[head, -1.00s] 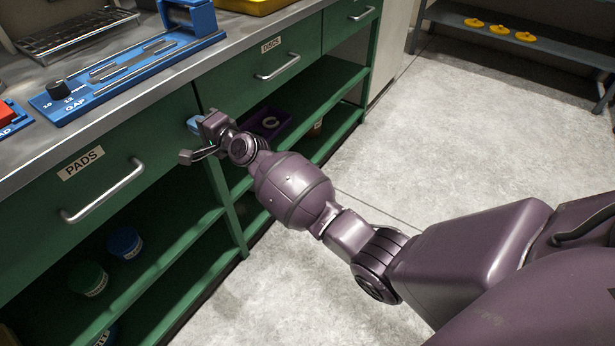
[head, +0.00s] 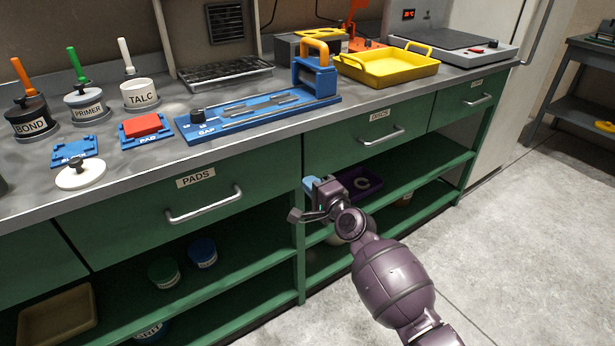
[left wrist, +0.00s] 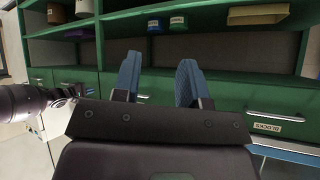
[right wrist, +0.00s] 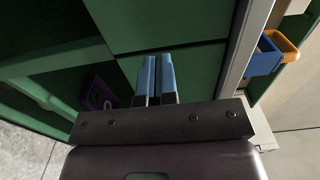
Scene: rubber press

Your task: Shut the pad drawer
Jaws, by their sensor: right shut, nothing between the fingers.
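The pad drawer (head: 130,222), green with a PADS label and a silver bar handle (head: 204,206), sits under the counter in the head view. Its front looks flush with the cabinet, with no visible gap. My right gripper (head: 308,186) is just in front of the cabinet, near the post right of the pad drawer and below the drawers' line. Its blue fingers are together and empty in the right wrist view (right wrist: 156,78); contact cannot be told. My left gripper (left wrist: 159,75) shows only in the left wrist view, fingers apart and empty, facing the cabinet's shelves.
The DISCS drawer (head: 360,143) is right of the pad drawer. Open shelves (head: 245,268) below hold jars and a purple tray (head: 362,186). The counter carries pots, a blue gap gauge (head: 255,112) and a yellow tray (head: 388,68).

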